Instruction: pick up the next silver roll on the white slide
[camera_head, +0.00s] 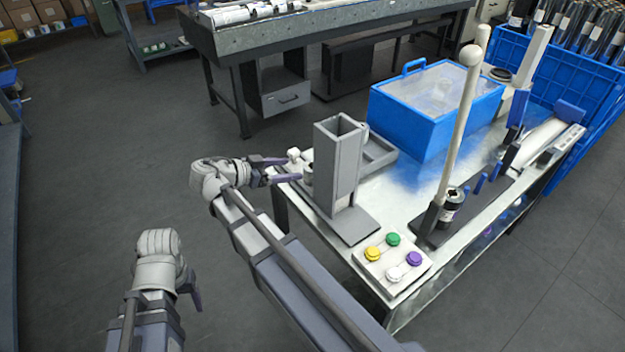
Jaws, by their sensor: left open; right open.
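A dark and silver roll (453,206) stands at the foot of a slanted white pole (459,125) with a ball on top. A long white curved piece (541,138) lies at the table's right side; I cannot tell which part is the slide. My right gripper (284,170) is open at the table's left edge, its fingers on either side of small white and silver parts (294,156) beside a grey tower. I cannot tell whether it touches them. My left gripper (193,290) is open, low and off the table; only one finger shows.
The hollow grey tower (338,165) stands by my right gripper. A button box (392,264) sits at the front corner. A blue lidded box (436,108) is behind. A blue crate (588,75) with several dark rolls stands at back right.

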